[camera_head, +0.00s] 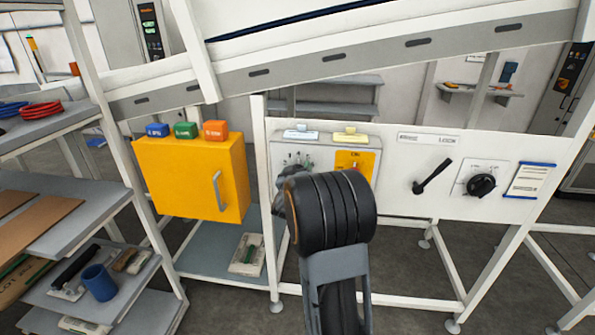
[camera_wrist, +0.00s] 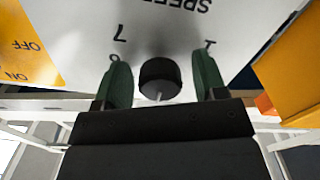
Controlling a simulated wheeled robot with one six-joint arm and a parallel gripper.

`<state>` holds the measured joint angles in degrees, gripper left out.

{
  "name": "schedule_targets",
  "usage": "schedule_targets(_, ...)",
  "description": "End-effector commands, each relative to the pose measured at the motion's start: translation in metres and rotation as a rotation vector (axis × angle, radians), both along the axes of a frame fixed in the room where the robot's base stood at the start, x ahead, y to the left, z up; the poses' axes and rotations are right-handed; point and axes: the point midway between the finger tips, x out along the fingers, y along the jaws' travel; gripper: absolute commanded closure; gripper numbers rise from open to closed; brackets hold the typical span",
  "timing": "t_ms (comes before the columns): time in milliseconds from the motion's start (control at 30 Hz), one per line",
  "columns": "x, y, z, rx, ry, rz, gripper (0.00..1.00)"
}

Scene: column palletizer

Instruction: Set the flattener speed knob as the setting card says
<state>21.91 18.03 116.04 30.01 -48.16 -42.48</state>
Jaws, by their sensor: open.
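The speed knob (camera_wrist: 160,76) is a round black knob on a white plate with upside-down "SPEED" lettering in the wrist view. A pale mark on it points toward the bottom of that picture. My gripper (camera_wrist: 160,58) is open, with one green finger on each side of the knob and visible gaps between. In the head view my arm hides the knob. A blue-edged card (camera_head: 530,180) hangs at the far right of the panel; its text is too small to read.
A yellow ON/OFF plate (camera_head: 367,160) is beside the speed plate. Farther right are a black lever (camera_head: 432,177) and another black dial (camera_head: 481,185). A yellow cabinet (camera_head: 195,180) stands left of the panel, with shelves beyond. White frame posts surround the panel.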

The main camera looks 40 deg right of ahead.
Motion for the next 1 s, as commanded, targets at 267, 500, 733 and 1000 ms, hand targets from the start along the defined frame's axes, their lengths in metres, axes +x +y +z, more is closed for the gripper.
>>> schedule_targets(267,-0.0001,0.0002,0.0001,0.000,0.000,0.000,0.46)
schedule_targets(500,-0.0001,0.0003,0.0001,-0.001,-0.001,0.000,0.69)
schedule_targets(733,-0.0002,0.0004,0.0001,0.000,-0.001,0.000,0.84)
schedule_targets(1000,-0.0001,0.0003,-0.0023,0.045,-0.049,0.000,0.84)
